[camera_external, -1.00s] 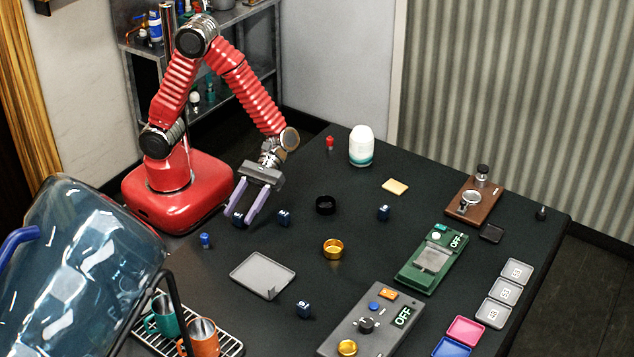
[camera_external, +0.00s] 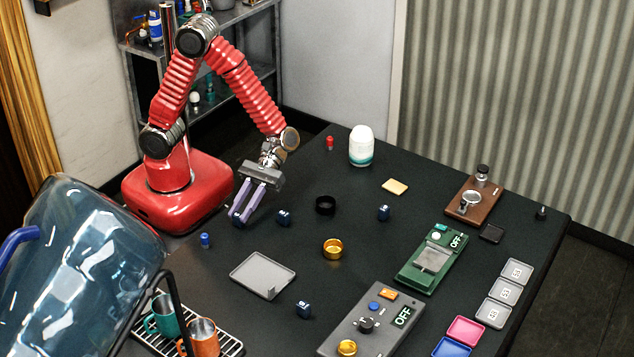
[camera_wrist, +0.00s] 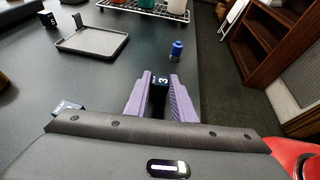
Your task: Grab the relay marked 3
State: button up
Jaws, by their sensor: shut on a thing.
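My gripper (camera_external: 244,218) has purple fingers and points down at the black table, close to my red base. It is shut on a small dark blue cube, the relay marked 3 (camera_wrist: 161,86), whose white 3 shows between the fingers (camera_wrist: 160,95) in the wrist view. In the external view the fingers mostly hide this relay (camera_external: 238,222). Other dark blue relays stand at the right of my gripper (camera_external: 284,217), farther right (camera_external: 383,212) and near the front (camera_external: 303,309). I cannot tell whether the held relay touches the table.
A small blue cylinder (camera_external: 206,240) stands just in front of my gripper. A grey tray (camera_external: 250,266), a black ring (camera_external: 326,205) and a gold ring (camera_external: 333,248) lie nearby. A large blue tank (camera_external: 80,265) and a cup rack (camera_external: 232,347) occupy the front left.

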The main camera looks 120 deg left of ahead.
jog(key=shift+r, duration=0.1)
jog(key=shift+c, duration=0.2)
jog(key=shift+r, duration=0.85)
jog(key=shift+a+r, duration=0.1)
jog(key=shift+r, duration=0.85)
jog(key=a, duration=0.6)
jog(key=s+a, duration=0.1)
jog(key=a, duration=0.5)
jog(key=s+a, duration=0.1)
jog(key=a, duration=0.4)
jog(key=shift+a+f, duration=0.1)
jog(key=shift+a, duration=0.3)
jog(key=shift+d, duration=0.1)
